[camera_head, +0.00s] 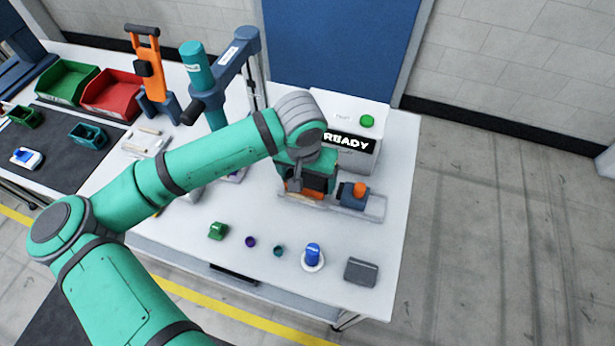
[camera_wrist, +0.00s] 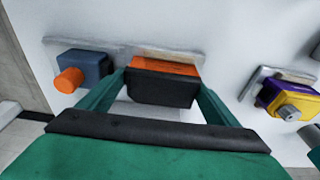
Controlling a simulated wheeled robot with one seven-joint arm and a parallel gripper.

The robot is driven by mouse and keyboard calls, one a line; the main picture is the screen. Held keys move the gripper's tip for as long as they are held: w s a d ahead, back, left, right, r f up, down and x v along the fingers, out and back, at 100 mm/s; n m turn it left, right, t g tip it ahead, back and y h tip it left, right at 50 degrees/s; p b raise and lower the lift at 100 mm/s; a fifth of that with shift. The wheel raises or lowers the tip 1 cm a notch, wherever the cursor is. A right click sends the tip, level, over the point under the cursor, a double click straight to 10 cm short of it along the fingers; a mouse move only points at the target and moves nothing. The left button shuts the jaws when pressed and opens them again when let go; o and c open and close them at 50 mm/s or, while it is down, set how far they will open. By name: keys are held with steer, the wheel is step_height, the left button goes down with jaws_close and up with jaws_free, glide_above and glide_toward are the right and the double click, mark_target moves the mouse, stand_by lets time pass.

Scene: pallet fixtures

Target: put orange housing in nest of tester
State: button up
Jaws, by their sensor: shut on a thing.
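The orange housing (camera_wrist: 165,67), with a dark block-shaped side facing the wrist camera, sits between the two fingers of my gripper (camera_wrist: 160,84), which is shut on it. In the head view only a thin orange strip of the housing (camera_head: 305,195) shows under my gripper (camera_head: 306,188). The tester (camera_head: 352,155) is a white box with a green button and a READY display. Its pale fixture plate (camera_head: 372,208) carries a blue block with an orange knob (camera_wrist: 68,80) beside the housing. The nest is hidden by the housing and gripper; I cannot tell whether the housing is seated.
A purple and yellow part (camera_wrist: 288,98) sits in a neighbouring metal fixture. A green part (camera_head: 217,231), small round pieces, a blue knob (camera_head: 312,254) and a grey block (camera_head: 361,271) line the table's front. Red (camera_head: 113,92) and green bins stand far left.

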steer(key=o, duration=1.4)
steer(key=shift+r, duration=0.15)
steer(key=r, duration=0.3)
steer(key=s+r, duration=0.1)
steer(key=r, duration=0.6)
steer(key=shift+s+a+r, duration=0.2)
steer(key=shift+s+a, duration=0.1)
steer(key=shift+s, duration=0.05)
